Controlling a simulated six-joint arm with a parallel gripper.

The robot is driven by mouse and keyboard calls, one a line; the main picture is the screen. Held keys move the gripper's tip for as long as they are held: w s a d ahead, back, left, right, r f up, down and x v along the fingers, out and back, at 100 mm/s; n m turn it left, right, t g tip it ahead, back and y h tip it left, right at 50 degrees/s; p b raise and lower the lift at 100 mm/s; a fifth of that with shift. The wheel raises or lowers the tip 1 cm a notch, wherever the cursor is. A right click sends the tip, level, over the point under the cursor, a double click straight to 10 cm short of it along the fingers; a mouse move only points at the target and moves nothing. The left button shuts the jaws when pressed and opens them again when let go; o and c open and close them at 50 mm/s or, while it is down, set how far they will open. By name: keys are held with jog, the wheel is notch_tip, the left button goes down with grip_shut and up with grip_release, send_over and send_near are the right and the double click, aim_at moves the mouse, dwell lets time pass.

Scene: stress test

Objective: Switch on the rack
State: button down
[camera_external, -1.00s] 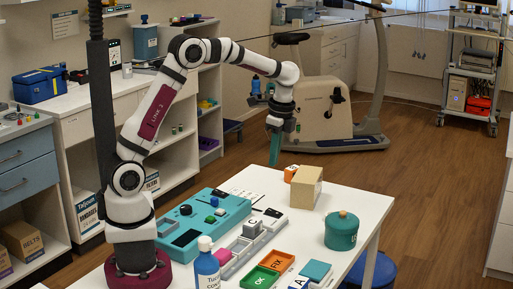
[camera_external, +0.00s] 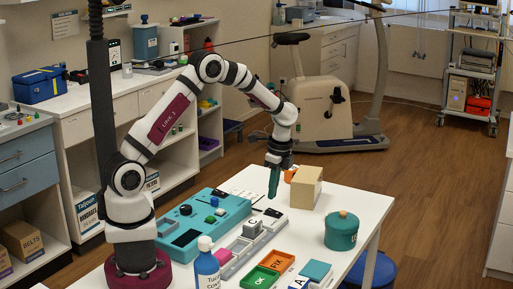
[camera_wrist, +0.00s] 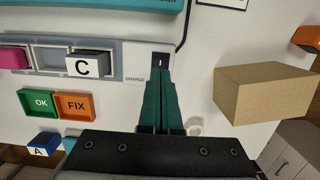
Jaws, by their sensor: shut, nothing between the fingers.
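The grey rack (camera_wrist: 45,57) shows at the upper left of the wrist view, and on the table in the external view (camera_external: 241,256). A block marked C (camera_wrist: 88,66) and a pink block (camera_wrist: 14,57) sit in its slots. At its right end, by the word CHARGE, is a dark switch (camera_wrist: 161,63); it also shows in the external view (camera_external: 273,213). I cannot tell which way the switch is set. My gripper (camera_wrist: 160,85) points down with its green fingers together and empty. In the external view my gripper (camera_external: 273,196) is just above the switch end.
A cardboard box (camera_external: 306,188) stands close on the right of my gripper. A teal control panel (camera_external: 230,207) lies left. Green OK (camera_external: 260,279) and orange FIX (camera_external: 292,265) trays, a teal canister (camera_external: 341,232) and a blue bottle (camera_external: 207,268) stand nearer the front.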

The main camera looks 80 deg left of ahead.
aim_at(270, 210)
jog(key=shift+s+a+f, duration=0.1)
jog(key=shift+a+f, duration=0.05)
jog(key=shift+f, duration=0.85)
jog(key=shift+s+a+f, duration=0.1)
jog(key=shift+f, duration=0.9)
jog(key=shift+f, duration=0.2)
jog(key=shift+w+d, duration=0.1)
jog(key=shift+w+d+r, duration=0.15)
jog(key=shift+w+d, duration=0.3)
jog(key=shift+r, duration=0.1)
